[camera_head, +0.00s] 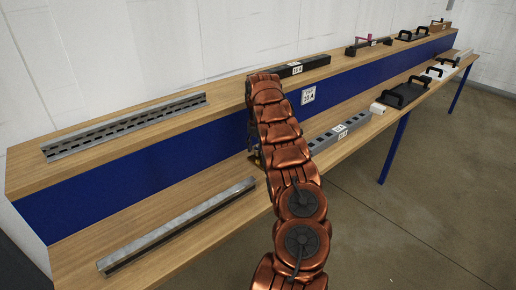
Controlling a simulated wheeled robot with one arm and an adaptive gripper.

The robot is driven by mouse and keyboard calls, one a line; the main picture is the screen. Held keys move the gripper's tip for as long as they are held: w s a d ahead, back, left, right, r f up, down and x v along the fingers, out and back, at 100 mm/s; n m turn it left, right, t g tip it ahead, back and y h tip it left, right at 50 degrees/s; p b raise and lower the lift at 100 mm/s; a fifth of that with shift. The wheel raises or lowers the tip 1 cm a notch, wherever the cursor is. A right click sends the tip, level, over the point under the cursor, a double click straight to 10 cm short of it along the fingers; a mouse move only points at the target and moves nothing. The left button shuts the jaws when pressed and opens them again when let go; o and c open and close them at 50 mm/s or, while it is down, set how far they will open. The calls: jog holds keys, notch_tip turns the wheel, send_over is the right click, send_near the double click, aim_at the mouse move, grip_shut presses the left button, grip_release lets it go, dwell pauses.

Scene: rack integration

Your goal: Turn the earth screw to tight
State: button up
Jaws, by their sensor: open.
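My copper-coloured arm rises from the bottom of the head view and bends over at the upper shelf. My gripper (252,132) points down in front of the blue panel, mostly hidden behind the arm; it is open. A small dark and yellow part (255,159) shows just below it, at the back of the lower shelf; I cannot tell what it is. I cannot make out the earth screw, which may be hidden behind my arm. Whether the gripper touches anything is hidden too.
A slotted metal rail (125,124) lies on the upper shelf and a plain rail (180,224) on the lower. Black-handled units (405,92) stand farther right.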

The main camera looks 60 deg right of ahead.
jog(key=shift+c, duration=0.4)
grip_shut()
